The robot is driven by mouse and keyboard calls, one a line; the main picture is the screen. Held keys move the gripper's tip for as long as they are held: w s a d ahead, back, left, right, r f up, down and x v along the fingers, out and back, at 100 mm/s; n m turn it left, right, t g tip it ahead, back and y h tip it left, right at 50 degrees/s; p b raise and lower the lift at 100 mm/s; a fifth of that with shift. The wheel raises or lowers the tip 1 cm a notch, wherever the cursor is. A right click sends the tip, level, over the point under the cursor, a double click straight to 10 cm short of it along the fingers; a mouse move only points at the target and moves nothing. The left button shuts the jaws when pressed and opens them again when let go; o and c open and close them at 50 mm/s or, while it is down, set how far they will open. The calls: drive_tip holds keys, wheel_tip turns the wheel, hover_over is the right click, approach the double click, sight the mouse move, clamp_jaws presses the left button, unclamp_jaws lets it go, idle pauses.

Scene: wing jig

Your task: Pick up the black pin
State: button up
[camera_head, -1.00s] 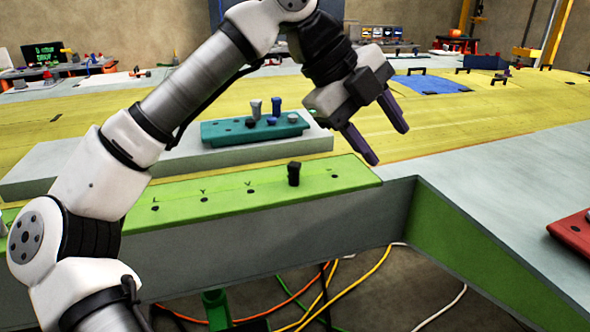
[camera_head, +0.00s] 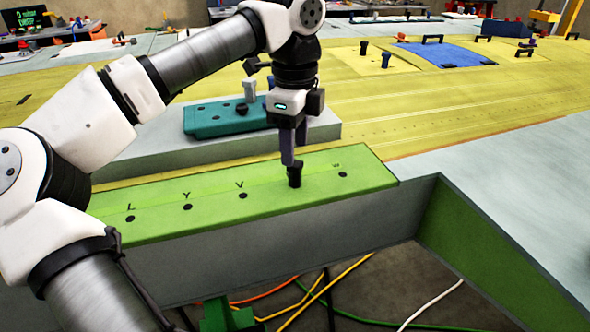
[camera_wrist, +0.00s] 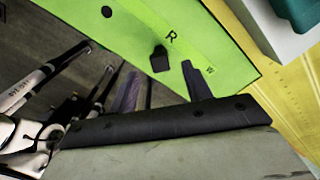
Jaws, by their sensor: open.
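The black pin (camera_head: 295,175) stands upright in the green strip (camera_head: 215,202), between the hole marked V and the last hole on the right. In the wrist view the black pin (camera_wrist: 160,60) stands by the letter R, a little beyond my fingertips. My gripper (camera_head: 294,160) points down over the pin, its purple fingers apart and empty. In the wrist view my gripper (camera_wrist: 158,85) has one finger on each side of the pin's line. The fingers hide part of the pin's top in the head view; whether they touch it I cannot tell.
A teal block (camera_head: 215,118) with several pins stands on a grey slab (camera_head: 140,150) behind the strip. The yellow wing surface (camera_head: 440,110) with a blue panel (camera_head: 445,54) spreads behind. Cables lie on the floor below the grey beam's edge.

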sight(295, 171)
drive_tip(key=shift+f+p, duration=1.2)
drive_tip(key=shift+f, duration=2.15)
clamp_jaws()
